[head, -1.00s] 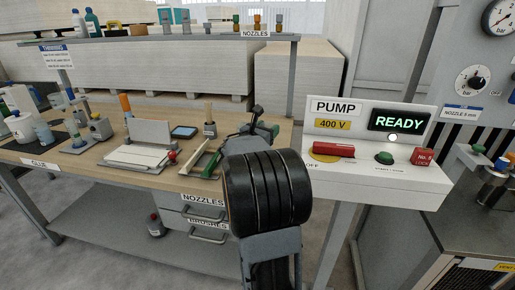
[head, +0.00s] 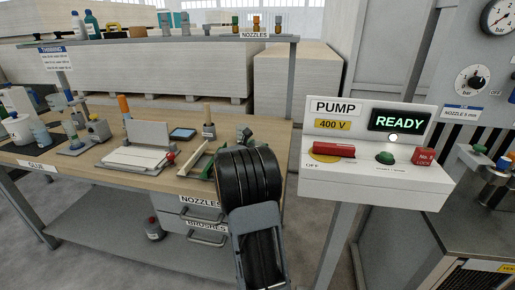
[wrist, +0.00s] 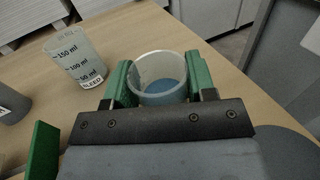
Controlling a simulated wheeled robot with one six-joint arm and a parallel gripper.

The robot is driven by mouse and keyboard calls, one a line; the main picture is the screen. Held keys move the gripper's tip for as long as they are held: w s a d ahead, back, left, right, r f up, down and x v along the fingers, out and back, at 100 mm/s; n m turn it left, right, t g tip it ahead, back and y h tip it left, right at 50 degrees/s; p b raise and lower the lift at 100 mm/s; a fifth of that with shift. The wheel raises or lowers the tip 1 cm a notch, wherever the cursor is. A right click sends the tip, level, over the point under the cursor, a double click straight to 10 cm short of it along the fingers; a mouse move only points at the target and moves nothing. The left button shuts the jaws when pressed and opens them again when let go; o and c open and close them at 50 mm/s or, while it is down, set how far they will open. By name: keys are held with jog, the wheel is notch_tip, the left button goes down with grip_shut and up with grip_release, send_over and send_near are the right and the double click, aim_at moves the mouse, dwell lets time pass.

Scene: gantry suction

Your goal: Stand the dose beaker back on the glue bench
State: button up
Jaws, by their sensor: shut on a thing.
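My gripper (wrist: 159,76) is shut on a translucent beaker with blue liquid in it, the dose beaker (wrist: 148,67), in the wrist view. One green finger presses each side, and the beaker looks about upright. Its lower part is hidden by the gripper. The wooden glue bench (wrist: 120,25) lies beneath it; I cannot tell whether the base touches the top. In the head view my gripper (head: 246,134) is at the right end of the glue bench (head: 95,170), mostly hidden behind my wrist, and the beaker is hidden there.
A second beaker marked BLEED (wrist: 76,64) stands on the bench left of the held one. The pump box (head: 375,155) stands close on the right.

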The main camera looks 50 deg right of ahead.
jog(key=o, duration=1)
jog(key=shift+f, duration=0.1)
jog(key=shift+r, duration=0.35)
jog(key=a, duration=0.4)
jog(key=s+a, duration=0.1)
jog(key=a, duration=0.3)
jog(key=s+a, duration=0.1)
jog(key=a, duration=0.3)
jog(key=shift+f, duration=0.15)
